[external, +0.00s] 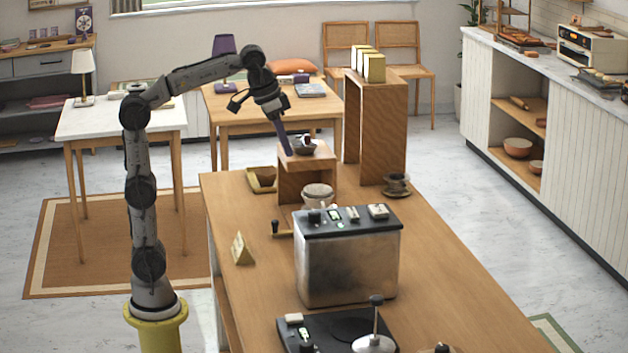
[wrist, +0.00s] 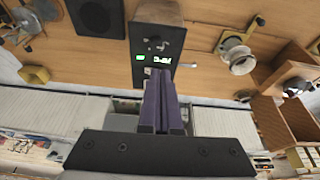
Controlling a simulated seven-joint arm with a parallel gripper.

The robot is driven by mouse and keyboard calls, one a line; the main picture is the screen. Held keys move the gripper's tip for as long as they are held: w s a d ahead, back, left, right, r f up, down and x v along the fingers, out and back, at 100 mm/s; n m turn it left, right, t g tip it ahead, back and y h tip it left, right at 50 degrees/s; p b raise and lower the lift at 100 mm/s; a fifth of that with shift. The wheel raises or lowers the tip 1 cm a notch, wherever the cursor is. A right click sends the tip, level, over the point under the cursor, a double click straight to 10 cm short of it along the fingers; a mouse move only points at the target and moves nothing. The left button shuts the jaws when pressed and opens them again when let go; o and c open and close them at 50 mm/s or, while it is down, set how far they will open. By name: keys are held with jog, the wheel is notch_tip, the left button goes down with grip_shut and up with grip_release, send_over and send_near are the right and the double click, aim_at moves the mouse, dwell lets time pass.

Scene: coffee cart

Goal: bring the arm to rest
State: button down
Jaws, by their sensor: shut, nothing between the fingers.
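My gripper (external: 286,148) is at the end of my raised arm, which arches over the left side of the wooden counter. Its narrow purple fingers point down, close to a small dark bowl (external: 309,150) on a wooden stand. I cannot tell from this view whether they touch it. In the wrist view my gripper (wrist: 160,82) shows its purple fingers side by side, shut, with nothing seen between them.

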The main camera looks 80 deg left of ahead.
jog(key=s+f+t, duration=0.1)
jog(key=s+f, duration=0.5)
jog(key=s, duration=0.6)
jog(key=s+f, duration=0.3)
jog(key=f, duration=0.4)
jog(key=s+a+f, duration=0.1)
jog(key=s+f, duration=0.2)
jog(key=f, duration=0.3)
jog(key=shift+f+t, duration=0.35)
jog(key=shift+t, duration=0.05)
